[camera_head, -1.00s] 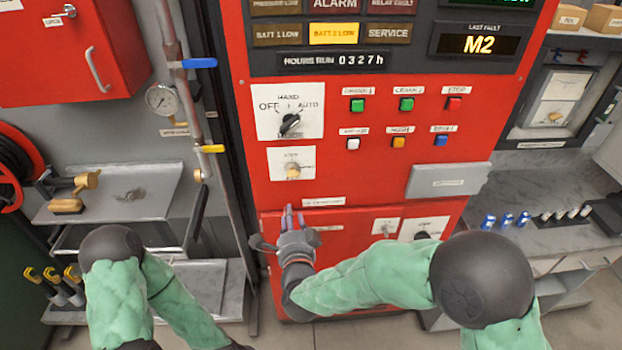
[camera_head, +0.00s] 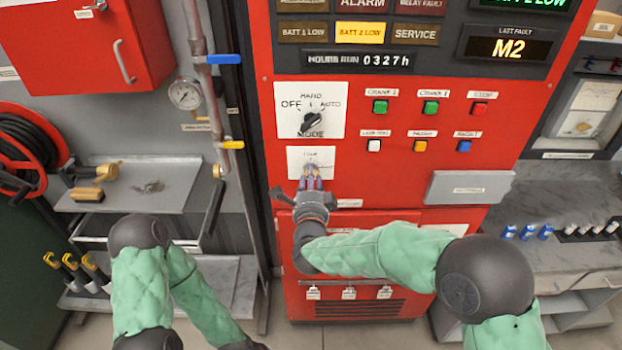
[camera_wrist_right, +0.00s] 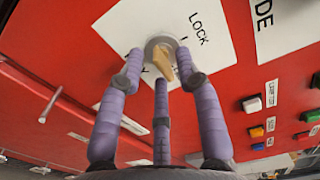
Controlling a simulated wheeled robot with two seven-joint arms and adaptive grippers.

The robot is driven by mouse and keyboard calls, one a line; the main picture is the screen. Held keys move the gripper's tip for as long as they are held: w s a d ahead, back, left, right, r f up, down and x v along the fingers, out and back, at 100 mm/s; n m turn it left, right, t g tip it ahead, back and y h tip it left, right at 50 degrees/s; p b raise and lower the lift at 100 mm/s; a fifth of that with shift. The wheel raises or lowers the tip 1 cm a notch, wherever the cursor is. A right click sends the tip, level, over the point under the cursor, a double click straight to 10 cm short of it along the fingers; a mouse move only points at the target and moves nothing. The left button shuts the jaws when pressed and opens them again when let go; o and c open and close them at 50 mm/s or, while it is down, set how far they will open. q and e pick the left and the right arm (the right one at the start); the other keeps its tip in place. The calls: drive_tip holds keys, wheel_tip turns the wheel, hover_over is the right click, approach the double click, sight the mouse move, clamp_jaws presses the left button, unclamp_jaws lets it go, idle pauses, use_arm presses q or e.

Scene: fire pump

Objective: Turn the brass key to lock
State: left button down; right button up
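The brass key (camera_wrist_right: 162,63) sits in a round metal lock (camera_wrist_right: 156,42) on a white plate (camera_wrist_right: 120,30) marked LOCK in the right wrist view. Its bow is tilted in that picture. A second word on the plate is mostly hidden by a finger. My right gripper (camera_wrist_right: 160,75) is open, with purple fingers spread on both sides of the key and a third finger below it. No firm grip on the key shows. In the head view the right gripper (camera_head: 311,181) is in front of the plate (camera_head: 326,158) and mostly hides the key. My left gripper is out of view.
The mode selector knob (camera_head: 313,123) is just above the key plate on the red panel (camera_head: 360,175). Push buttons (camera_head: 431,107) are to the right. A grey box (camera_head: 470,187) protrudes at lower right. A pipe with a yellow-handled valve (camera_head: 230,145) runs to the left.

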drive_tip(key=shift+w, duration=0.45)
clamp_jaws()
drive_tip(key=shift+n, duration=0.3)
drive_tip(key=n+p, duration=0.1)
drive_tip(key=n, duration=0.7)
drive_tip(key=n+p, duration=0.2)
drive_tip(key=n, duration=0.7)
drive_tip(key=shift+d+r, duration=0.1)
drive_tip(key=shift+d, duration=0.1)
drive_tip(key=shift+n, duration=0.3)
